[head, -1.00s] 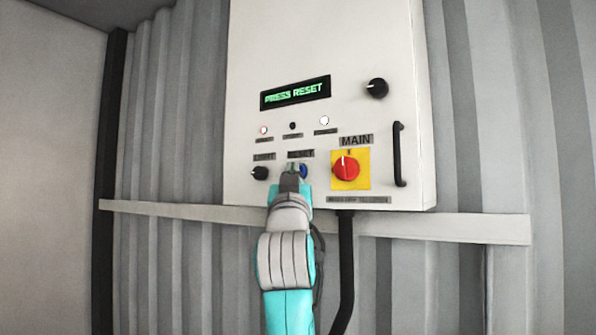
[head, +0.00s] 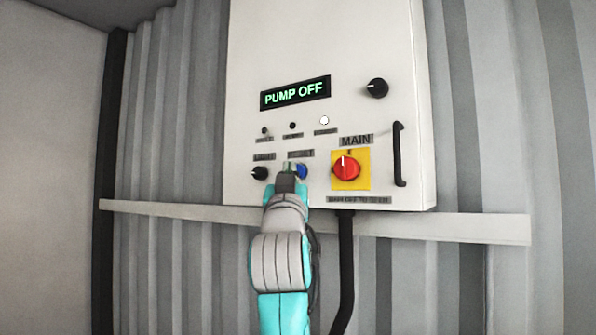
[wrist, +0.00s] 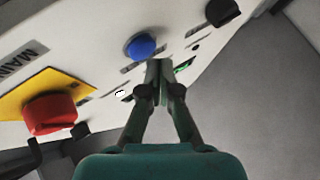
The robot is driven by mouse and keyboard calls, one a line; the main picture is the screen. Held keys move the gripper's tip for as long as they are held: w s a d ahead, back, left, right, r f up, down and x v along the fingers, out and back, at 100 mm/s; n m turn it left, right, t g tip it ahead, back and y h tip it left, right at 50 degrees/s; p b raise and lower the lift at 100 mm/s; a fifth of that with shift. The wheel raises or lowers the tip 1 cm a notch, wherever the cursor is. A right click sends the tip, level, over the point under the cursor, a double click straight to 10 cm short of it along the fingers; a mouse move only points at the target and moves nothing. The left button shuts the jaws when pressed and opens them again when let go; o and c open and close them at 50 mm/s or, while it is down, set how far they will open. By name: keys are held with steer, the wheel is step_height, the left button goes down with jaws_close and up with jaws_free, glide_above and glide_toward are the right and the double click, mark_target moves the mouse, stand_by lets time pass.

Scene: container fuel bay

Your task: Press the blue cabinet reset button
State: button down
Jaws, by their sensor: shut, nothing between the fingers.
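The white cabinet (head: 350,50) hangs on the wall, and its display (head: 295,92) reads PUMP OFF in green. The blue reset button (head: 302,171) shows just right of my gripper (head: 287,167) in the head view, partly hidden by it. In the wrist view the blue button (wrist: 141,46) is clear, up and left of my gripper's fingertips (wrist: 158,64). My gripper is shut and empty. Its tips appear apart from the button, in front of the panel.
A red main switch (head: 346,168) on a yellow plate sits right of the button. A black knob (head: 260,173) is to the left and another (head: 376,88) is upper right. A black handle (head: 399,154) stands out at the right. A rail (head: 470,228) runs below.

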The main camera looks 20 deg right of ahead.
steer(key=shift+s+a, duration=0.1)
steer(key=shift+a, duration=0.05)
steer(key=shift+s+a, duration=0.75)
steer(key=shift+a, duration=0.25)
steer(key=shift+s+a, duration=0.7)
steer(key=shift+a, duration=0.25)
steer(key=s+a, duration=0.4)
steer(key=a, duration=0.1)
steer(key=shift+a, duration=0.35)
